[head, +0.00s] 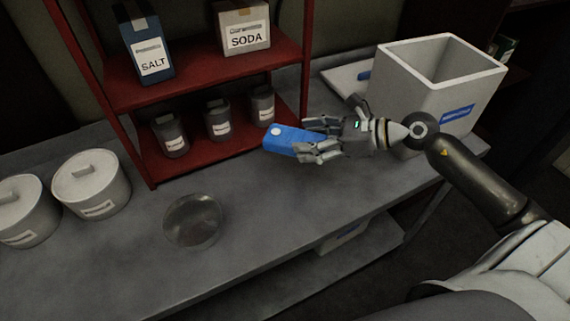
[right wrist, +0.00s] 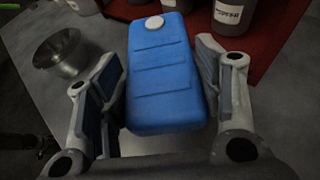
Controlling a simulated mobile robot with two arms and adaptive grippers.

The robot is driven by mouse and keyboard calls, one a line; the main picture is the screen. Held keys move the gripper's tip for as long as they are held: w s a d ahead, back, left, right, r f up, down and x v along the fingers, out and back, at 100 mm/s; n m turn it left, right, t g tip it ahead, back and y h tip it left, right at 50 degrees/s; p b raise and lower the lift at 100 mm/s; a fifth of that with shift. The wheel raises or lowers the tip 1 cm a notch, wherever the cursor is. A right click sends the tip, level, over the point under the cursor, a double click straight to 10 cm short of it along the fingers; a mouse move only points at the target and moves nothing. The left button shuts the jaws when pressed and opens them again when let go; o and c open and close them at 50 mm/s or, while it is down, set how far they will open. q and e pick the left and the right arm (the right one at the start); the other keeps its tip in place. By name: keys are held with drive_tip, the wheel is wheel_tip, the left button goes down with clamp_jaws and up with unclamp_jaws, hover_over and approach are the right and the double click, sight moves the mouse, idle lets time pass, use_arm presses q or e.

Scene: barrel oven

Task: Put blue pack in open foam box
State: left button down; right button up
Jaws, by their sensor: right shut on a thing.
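The blue pack (head: 281,141) is a flat blue block with a white round cap; it also fills the middle of the right wrist view (right wrist: 165,80). My right gripper (head: 310,139) is shut on it, with a finger along each side, and the cap end points away from the gripper. The pack is over the grey table, in front of the red shelf. The open foam box (head: 398,98) is white with a blue label and stands at the table's right end, behind and right of the gripper. Its floor is mostly hidden. My left gripper is not in view.
The red shelf (head: 205,88) holds a SALT box (head: 148,48), a SODA box (head: 243,37) and several grey jars. A white lid-like slab (head: 350,76) lies beside the foam box.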

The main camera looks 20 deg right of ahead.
drive_tip(key=b, duration=0.2)
hover_over(286, 175)
wheel_tip(286, 175, down, 6)
drive_tip(key=shift+s+d+r, duration=0.1)
drive_tip(key=shift+d+r, duration=0.05)
drive_tip(key=shift+r, duration=0.05)
drive_tip(key=shift+f+b, duration=1.15)
drive_tip(key=shift+f, duration=0.55)
drive_tip(key=shift+f, duration=0.25)
drive_tip(key=o, duration=1.2)
drive_tip(key=shift+o, duration=0.2)
drive_tip(key=shift+r, duration=0.1)
